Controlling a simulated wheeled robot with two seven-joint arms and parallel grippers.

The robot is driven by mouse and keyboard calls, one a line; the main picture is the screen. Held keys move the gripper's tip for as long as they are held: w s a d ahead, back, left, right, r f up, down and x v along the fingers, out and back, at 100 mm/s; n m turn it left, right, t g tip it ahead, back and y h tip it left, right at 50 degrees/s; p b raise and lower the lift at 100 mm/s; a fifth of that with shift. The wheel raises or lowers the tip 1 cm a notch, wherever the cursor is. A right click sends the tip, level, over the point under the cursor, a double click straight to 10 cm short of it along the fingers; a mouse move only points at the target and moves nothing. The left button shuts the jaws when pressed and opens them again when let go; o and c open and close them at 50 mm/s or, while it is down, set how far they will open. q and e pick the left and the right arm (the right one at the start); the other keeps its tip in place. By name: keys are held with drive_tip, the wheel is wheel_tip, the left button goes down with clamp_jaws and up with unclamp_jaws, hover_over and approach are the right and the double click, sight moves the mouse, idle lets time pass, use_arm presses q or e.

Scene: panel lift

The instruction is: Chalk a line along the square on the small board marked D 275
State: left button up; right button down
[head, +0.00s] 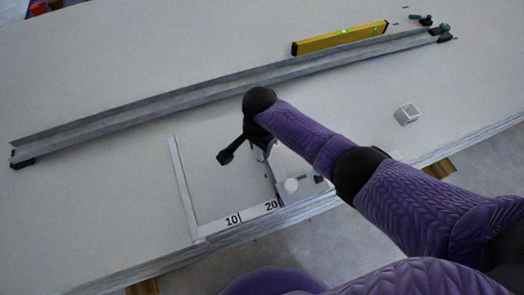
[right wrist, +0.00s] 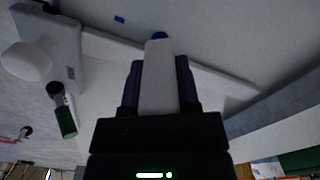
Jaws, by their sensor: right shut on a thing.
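My right gripper (right wrist: 159,85) is shut on a pale stick with a blue tip, the chalk (right wrist: 158,75). In the head view the wrist hides most of it; whether the tip touches cannot be told. The small board (head: 222,180) lies near the table's front edge, with a strip marked 10 and 20 (head: 250,212) along its near side. The square (head: 277,178), pale with a round white knob (head: 291,186), lies beside the gripper; its strip (right wrist: 205,73) passes behind the chalk in the wrist view. A blue mark (right wrist: 119,19) shows beyond it. No D 275 label is readable.
A long metal profile (head: 200,105) crosses the big white panel (head: 110,75). A small grey-white block (head: 406,113) stands to the right.

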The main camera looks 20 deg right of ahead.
drive_tip(key=shift+w+b, duration=0.7)
drive_tip(key=shift+w, duration=0.4)
drive_tip(key=shift+w+f+b, duration=0.25)
drive_tip(key=shift+w+b, duration=0.6)
drive_tip(key=shift+w+a+r, duration=0.1)
drive_tip(key=shift+w+r, duration=0.15)
drive_tip(key=shift+w, duration=0.05)
use_arm(q)
drive_tip(key=shift+s+x, duration=0.25)
drive_tip(key=shift+x, duration=1.2)
use_arm(e)
drive_tip(key=shift+w, duration=0.8)
use_arm(q)
drive_tip(key=shift+d+r, duration=0.1)
use_arm(e)
drive_tip(key=shift+r, duration=0.1)
use_arm(q)
drive_tip(key=p+v, duration=0.4)
drive_tip(key=shift+w+p, duration=0.3)
drive_tip(key=shift+p, duration=0.05)
use_arm(e)
wheel_tip(320, 180, up, 7)
